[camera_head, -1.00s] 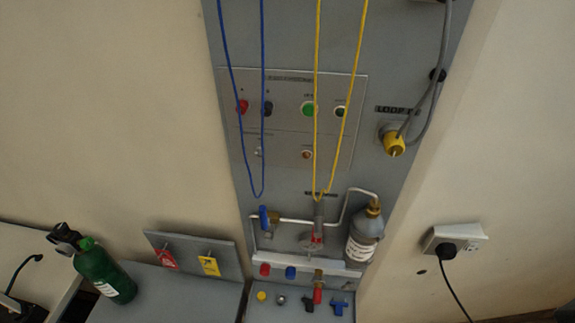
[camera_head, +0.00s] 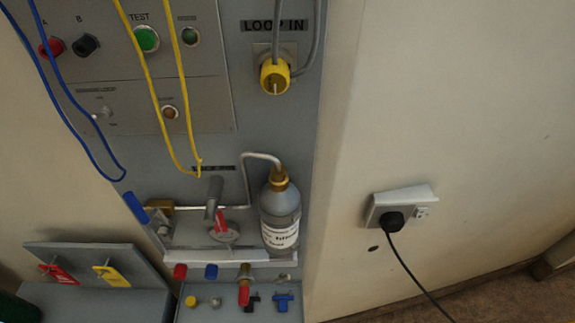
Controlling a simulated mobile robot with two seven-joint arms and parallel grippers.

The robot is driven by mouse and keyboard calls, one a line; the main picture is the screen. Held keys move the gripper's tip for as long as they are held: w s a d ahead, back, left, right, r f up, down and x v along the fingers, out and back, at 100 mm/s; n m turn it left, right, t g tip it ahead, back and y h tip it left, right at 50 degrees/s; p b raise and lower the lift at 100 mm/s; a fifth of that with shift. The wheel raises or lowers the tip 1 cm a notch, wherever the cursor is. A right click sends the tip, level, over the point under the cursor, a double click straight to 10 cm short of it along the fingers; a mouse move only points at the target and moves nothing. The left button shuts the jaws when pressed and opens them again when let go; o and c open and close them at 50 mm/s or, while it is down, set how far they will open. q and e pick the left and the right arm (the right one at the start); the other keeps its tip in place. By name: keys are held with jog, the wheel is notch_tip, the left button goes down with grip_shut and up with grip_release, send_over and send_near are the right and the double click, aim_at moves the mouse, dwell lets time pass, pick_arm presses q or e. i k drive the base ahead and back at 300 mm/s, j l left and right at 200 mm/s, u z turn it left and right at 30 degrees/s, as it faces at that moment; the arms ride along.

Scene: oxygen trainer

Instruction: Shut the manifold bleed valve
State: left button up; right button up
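The manifold is a silver pipe run low on the grey panel. At its left end a blue lever (camera_head: 135,207) sits beside a brass fitting (camera_head: 159,206), roughly across the pipe. To its right, a grey upright cylinder fitting (camera_head: 213,197) has a small red part (camera_head: 221,222) below it. The pipe bends up and over to a grey labelled bottle (camera_head: 281,214) with a brass neck. I cannot tell for certain which fitting is the bleed valve, as no label for it is readable. Neither of my grippers is in view.
Blue (camera_head: 85,136) and yellow (camera_head: 154,92) cords hang before the panel. A yellow LOOP IN connector (camera_head: 274,77) is above. A shelf below holds several coloured caps and fittings. Red (camera_head: 59,273) and yellow (camera_head: 111,275) tags are at left. A wall socket (camera_head: 402,208) is at right.

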aim_at(282, 279)
jog(key=l+u, duration=0.5)
jog(key=j+z, duration=1.05)
jog(key=k+l+z, duration=0.25)
jog(key=l+z, duration=0.25)
jog(key=l, duration=0.2)
